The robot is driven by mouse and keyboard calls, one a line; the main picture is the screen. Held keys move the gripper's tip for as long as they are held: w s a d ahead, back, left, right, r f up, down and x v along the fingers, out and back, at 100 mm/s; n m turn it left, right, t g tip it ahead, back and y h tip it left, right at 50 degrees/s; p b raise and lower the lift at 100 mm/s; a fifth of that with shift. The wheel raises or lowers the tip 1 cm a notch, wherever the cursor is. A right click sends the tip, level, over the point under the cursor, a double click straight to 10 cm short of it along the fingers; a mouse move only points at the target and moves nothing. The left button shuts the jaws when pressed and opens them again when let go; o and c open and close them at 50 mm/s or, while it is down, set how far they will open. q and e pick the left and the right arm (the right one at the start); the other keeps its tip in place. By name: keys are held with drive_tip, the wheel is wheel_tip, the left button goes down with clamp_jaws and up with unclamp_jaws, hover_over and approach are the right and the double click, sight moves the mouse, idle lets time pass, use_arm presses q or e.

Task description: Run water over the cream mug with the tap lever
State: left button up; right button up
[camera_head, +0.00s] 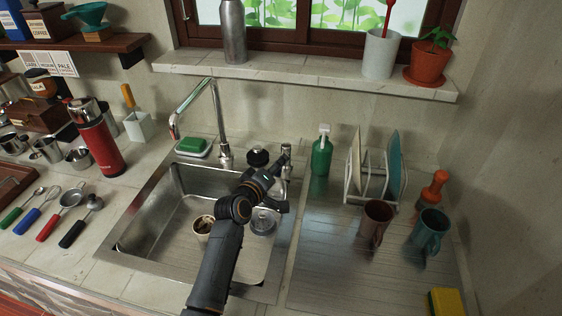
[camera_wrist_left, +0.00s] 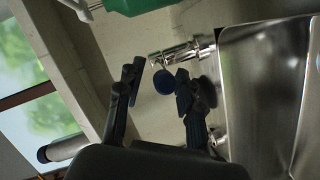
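The cream mug (camera_head: 203,226) stands in the sink with something dark inside. The chrome tap spout (camera_head: 219,120) arches behind the sink at the left; I see no water falling from it. My left gripper (camera_head: 281,170) reaches across the sink to the chrome tap lever (camera_head: 288,172) at its back right corner. In the left wrist view the gripper (camera_wrist_left: 160,71) is open. The lever's blue round end (camera_wrist_left: 163,82) shows between its fingertips, with the chrome part (camera_wrist_left: 185,53) beyond. I cannot tell whether a finger touches it. My right gripper is not in view.
The sink (camera_head: 165,222) also holds a metal drain basket (camera_head: 263,222). A green bottle (camera_head: 321,156) stands right of the lever. Farther right are a plate rack (camera_head: 352,186), a brown mug (camera_head: 374,220) and a teal mug (camera_head: 429,230). A green sponge (camera_head: 192,145) lies behind the sink.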

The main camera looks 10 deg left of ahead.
use_arm(q)
drive_tip(key=shift+x, duration=1.35)
drive_tip(key=shift+f, duration=0.1)
clamp_jaws()
